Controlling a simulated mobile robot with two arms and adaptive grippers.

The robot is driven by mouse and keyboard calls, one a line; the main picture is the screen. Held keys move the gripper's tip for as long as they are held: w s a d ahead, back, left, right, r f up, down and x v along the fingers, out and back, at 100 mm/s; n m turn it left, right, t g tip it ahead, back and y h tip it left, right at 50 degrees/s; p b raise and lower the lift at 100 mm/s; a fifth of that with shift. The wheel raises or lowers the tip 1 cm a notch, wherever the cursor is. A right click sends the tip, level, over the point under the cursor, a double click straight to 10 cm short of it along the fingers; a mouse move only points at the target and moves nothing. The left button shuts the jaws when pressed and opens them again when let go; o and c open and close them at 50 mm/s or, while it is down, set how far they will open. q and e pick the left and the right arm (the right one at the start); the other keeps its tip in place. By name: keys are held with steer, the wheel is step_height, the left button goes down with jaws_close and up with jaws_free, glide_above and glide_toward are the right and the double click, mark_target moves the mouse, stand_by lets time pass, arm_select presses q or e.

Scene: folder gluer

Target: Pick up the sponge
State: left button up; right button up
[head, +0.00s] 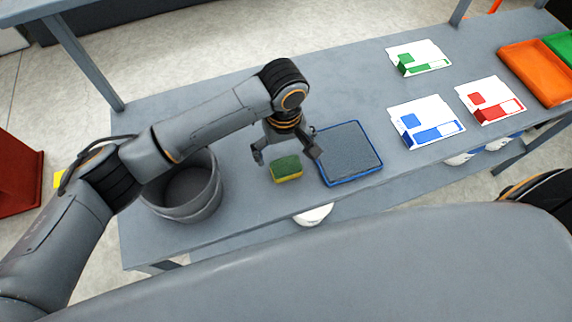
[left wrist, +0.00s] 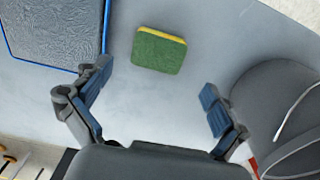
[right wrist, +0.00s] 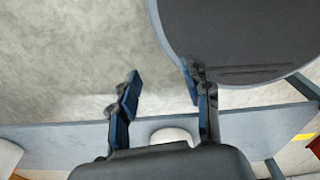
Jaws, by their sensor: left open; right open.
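A green and yellow sponge (head: 286,169) lies flat on the grey table, between the bucket and the blue-edged tray. It also shows in the left wrist view (left wrist: 159,51), ahead of the fingers and roughly midway between them. My left gripper (head: 287,156) is open and empty, above the table just behind the sponge in the head view, not touching it. Its two fingers show wide apart in the left wrist view (left wrist: 155,100). My right gripper (right wrist: 160,90) is open and empty in the right wrist view. It is not seen in the head view.
A grey bucket (head: 214,205) stands left of the sponge. A blue-edged tray with a grey mat (head: 376,176) lies close on its right. Cards with blue (head: 427,121), red (head: 491,101) and green (head: 419,57) prints lie further right, near an orange tray (head: 540,75). Table behind the gripper is clear.

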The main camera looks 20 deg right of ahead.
mark_target(286, 165)
arm_select(q)
steer(key=shift+f, duration=0.65)
steer(key=f, duration=0.2)
steer(key=f+p, duration=0.1)
steer(key=f, duration=0.1)
steer(key=shift+s+d+f, duration=0.15)
steer(key=shift+s, duration=0.05)
steer(key=shift+f, duration=0.45)
steer(key=c, duration=0.8)
arm_select(e)
steer(key=shift+w+r, duration=0.75)
steer(key=shift+w, duration=0.15)
